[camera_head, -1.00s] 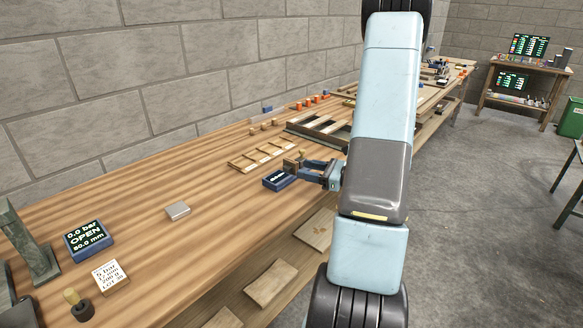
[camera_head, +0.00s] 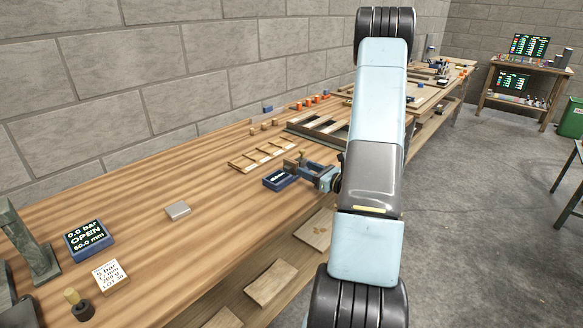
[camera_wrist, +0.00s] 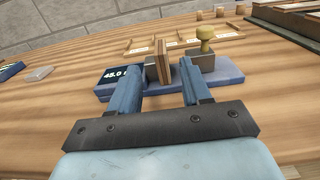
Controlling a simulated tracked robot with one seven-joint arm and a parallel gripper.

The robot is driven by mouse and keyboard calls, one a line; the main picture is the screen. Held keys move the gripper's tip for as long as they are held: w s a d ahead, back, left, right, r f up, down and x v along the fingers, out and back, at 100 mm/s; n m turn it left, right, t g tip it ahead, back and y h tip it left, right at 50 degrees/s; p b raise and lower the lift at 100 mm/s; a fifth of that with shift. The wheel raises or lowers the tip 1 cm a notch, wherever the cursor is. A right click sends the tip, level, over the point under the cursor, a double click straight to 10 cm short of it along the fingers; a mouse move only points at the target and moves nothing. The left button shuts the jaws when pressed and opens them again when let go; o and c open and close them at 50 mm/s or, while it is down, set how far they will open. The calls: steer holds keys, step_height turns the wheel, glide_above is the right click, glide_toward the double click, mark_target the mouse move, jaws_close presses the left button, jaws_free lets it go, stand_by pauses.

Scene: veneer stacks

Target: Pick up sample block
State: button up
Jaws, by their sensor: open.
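A small upright brown block (camera_wrist: 163,62), likely the sample block, stands at a blue device (camera_wrist: 222,73) with a dark display in the wrist view. A pale knob on a grey base (camera_wrist: 206,45) is just to its right. In the head view the blue device (camera_head: 279,180) lies near the table's front edge; the block is small and partly hidden there. My gripper (camera_wrist: 160,88) is open, its blue fingers apart. The block shows between the fingers, slightly beyond the tips; I cannot tell whether either finger touches it. My gripper also shows in the head view (camera_head: 308,170).
A slatted wooden frame (camera_head: 262,154) lies behind the device, with a larger dark frame (camera_head: 318,127) further along. A grey plate (camera_head: 177,210), a blue display box (camera_head: 88,240) and a white label block (camera_head: 110,276) are to the left. Bare tabletop lies between them.

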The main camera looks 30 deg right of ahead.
mark_target(297, 164)
steer(key=shift+x, duration=2.8)
steer(key=shift+d+r, duration=0.1)
steer(key=shift+r, duration=0.1)
steer(key=shift+c, duration=0.2)
jaws_close()
